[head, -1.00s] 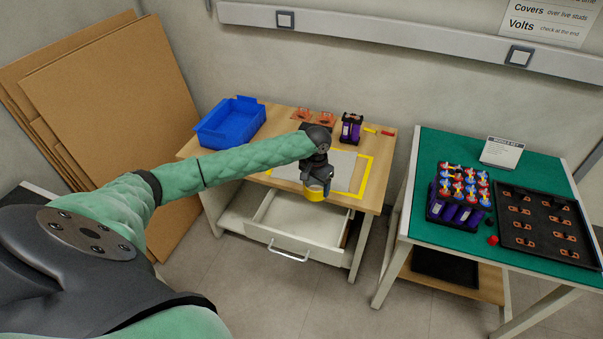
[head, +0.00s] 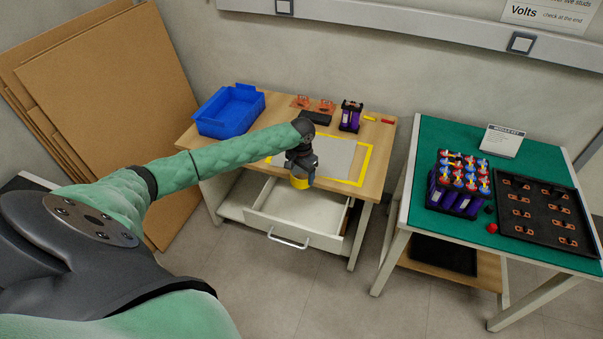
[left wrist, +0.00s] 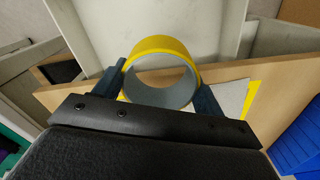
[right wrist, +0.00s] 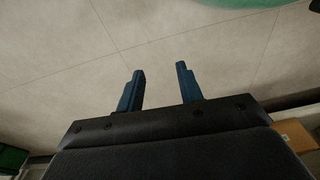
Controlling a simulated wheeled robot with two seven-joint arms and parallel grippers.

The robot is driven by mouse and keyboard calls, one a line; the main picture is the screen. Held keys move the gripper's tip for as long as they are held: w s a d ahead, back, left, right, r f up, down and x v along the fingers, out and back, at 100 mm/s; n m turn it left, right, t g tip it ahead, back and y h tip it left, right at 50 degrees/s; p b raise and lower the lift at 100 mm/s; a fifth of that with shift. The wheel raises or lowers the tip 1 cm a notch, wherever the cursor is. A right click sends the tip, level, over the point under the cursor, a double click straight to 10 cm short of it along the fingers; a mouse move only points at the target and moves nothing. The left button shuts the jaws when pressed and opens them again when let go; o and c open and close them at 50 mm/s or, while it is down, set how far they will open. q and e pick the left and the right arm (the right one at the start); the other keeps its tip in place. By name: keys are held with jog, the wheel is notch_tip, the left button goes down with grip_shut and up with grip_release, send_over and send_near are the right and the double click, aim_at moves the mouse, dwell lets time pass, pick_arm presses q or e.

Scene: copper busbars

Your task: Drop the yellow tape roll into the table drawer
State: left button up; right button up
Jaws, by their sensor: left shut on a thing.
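The yellow tape roll (head: 299,182) is held in my left gripper (head: 300,172) near the front edge of the wooden table (head: 375,160). In the left wrist view the roll (left wrist: 160,48) sits between the two fingers of my left gripper (left wrist: 162,85), with its grey inside showing. The white table drawer (head: 335,217) is pulled open below the tabletop, and its visible inside is empty. The roll appears over the drawer's rear part; its exact height above it is hard to tell. My right gripper (right wrist: 160,88) is open and empty over the floor.
A blue bin (head: 230,112), a black-and-purple module (head: 350,116) and copper parts (head: 313,103) stand on the wooden table. A green-topped table (head: 440,145) with modules and a black tray (head: 540,240) is at right. Cardboard sheets (head: 110,100) lean at left.

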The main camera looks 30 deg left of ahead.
pick_arm(q)
jog(key=shift+f+b, duration=1.3)
jog(key=shift+f, duration=0.25)
pick_arm(e)
notch_tip(320, 180, up, 8)
jog(key=w+a, duration=0.1)
jog(key=shift+w+a+g, duration=0.2)
jog(key=shift+a+g, duration=0.1)
jog(key=shift+a, duration=0.1)
jog(key=shift+f, duration=0.1)
pick_arm(q)
jog(key=o, duration=1.1)
